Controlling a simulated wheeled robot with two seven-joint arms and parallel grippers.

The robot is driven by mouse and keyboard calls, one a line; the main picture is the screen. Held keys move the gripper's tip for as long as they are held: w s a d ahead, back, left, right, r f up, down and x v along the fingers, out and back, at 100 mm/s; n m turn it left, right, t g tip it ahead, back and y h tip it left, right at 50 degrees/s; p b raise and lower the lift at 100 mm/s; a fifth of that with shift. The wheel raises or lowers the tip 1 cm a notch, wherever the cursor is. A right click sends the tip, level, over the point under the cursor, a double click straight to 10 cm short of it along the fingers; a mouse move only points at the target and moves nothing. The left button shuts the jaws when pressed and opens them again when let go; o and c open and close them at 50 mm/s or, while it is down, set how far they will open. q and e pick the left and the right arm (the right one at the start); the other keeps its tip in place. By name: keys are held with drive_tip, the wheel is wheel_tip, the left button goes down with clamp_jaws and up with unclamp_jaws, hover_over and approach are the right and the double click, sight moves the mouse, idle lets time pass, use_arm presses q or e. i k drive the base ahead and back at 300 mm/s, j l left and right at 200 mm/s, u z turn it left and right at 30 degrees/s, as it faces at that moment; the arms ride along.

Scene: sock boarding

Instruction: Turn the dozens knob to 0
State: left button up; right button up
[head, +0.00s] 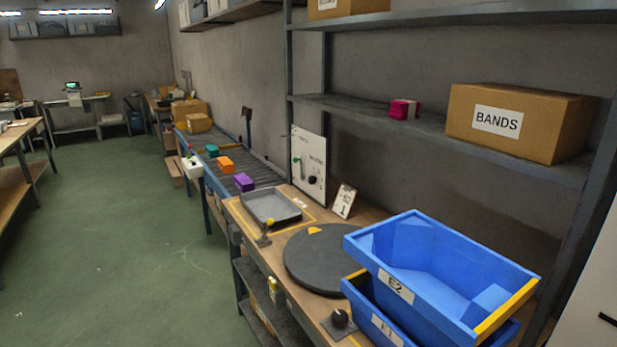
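A white upright panel (309,165) stands at the back of the workbench. It carries a black round knob (312,180) at its lower right and a green-marked switch or lever (297,161) at its left. Small print sits above the knob, too small to read surely. Another black knob (340,318) sits on a dark base at the bench's front edge. I cannot tell either knob's setting, or surely which is the dozens knob. Neither of my grippers is in view.
Stacked blue bins (440,262) fill the bench's right end. A black round turntable (318,262), a grey tray (271,208) and a small tilted card (343,201) lie between them and the panel. A roller conveyor (240,168) runs behind left. Green floor (110,240) is open at left.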

sight(311, 180)
drive_tip(key=i+j+z, duration=0.1)
drive_tip(key=i+j, duration=0.2)
drive_tip(key=i+j+z, duration=0.1)
drive_tip(key=i+j, duration=0.15)
drive_tip(key=i+j+z, duration=0.1)
drive_tip(key=i+j, duration=0.15)
drive_tip(key=j, duration=0.2)
drive_tip(key=i+j+z, duration=0.1)
drive_tip(key=i+j, duration=0.15)
drive_tip(key=j, duration=0.15)
drive_tip(key=i+j+z, duration=0.1)
drive_tip(key=j, duration=0.25)
drive_tip(key=i+j+z, duration=0.1)
drive_tip(key=i+j, duration=0.2)
drive_tip(key=j, duration=0.15)
drive_tip(key=i+j+z, duration=0.1)
drive_tip(key=j, duration=0.3)
drive_tip(key=i+j+z, duration=0.1)
drive_tip(key=i+j, duration=0.25)
drive_tip(key=i+j+z, duration=0.1)
drive_tip(key=i+j, duration=0.2)
drive_tip(key=j, duration=0.15)
drive_tip(key=i+j+z, duration=0.1)
drive_tip(key=i+j, duration=0.2)
drive_tip(key=j, duration=0.15)
drive_tip(key=i+j+z, duration=0.1)
drive_tip(key=i+j, duration=0.2)
drive_tip(key=j, duration=0.15)
